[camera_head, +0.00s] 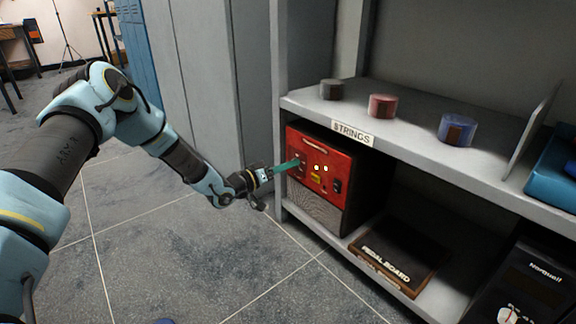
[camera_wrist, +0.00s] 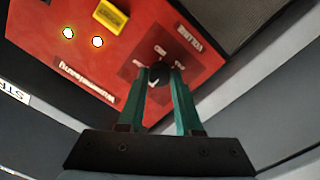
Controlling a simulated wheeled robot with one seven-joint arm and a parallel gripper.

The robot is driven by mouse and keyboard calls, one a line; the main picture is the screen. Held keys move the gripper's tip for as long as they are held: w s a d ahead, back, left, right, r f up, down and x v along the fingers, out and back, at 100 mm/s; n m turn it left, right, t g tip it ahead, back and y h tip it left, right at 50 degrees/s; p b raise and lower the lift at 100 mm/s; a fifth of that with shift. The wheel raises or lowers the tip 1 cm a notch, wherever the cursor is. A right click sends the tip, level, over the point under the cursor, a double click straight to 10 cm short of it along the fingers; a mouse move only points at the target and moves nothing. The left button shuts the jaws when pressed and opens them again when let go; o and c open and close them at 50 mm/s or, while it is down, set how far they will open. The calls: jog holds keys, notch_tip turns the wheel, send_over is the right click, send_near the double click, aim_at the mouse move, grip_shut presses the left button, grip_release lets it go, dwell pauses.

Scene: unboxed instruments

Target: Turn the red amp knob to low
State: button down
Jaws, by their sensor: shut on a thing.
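The red amp (camera_head: 322,188) sits in the shelf's lower bay, its red front panel facing out. My gripper (camera_head: 296,163) reaches in from the left to the left part of that panel. In the wrist view its two green fingers (camera_wrist: 162,75) are shut on a small dark knob (camera_wrist: 158,72) on the red panel (camera_wrist: 130,68). A darker patch with small white labels surrounds the knob. The fingers partly hide the knob, so its pointer direction is hard to tell. In the head view the fingers cover the knob.
Two lit lamps and a yellow part (camera_head: 315,179) are on the panel. A shelf board (camera_head: 410,128) with a STRINGS label runs just above the amp and holds several round tins. A pedal board (camera_head: 400,256) lies to the right. Open floor (camera_head: 190,255) lies at left.

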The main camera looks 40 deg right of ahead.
jog(key=m+p, duration=0.1)
jog(key=m, duration=0.5)
jog(key=m+p, duration=0.1)
jog(key=m, duration=0.5)
jog(key=shift+s+m+t+y, duration=0.1)
jog(key=shift+m+t+y, duration=0.2)
jog(key=shift+a, duration=0.1)
dwell(0.4)
jog(key=c, duration=0.6)
grip_release()
jog(key=shift+p, duration=0.3)
jog(key=a+p, duration=0.1)
jog(key=a, duration=0.2)
jog(key=a+p, duration=0.1)
jog(key=a, duration=0.3)
jog(key=a+p, duration=0.1)
jog(key=a, duration=0.2)
jog(key=shift+w+a+r+p, duration=0.3)
jog(key=shift+w+a+p, duration=0.05)
jog(key=shift+w, duration=0.05)
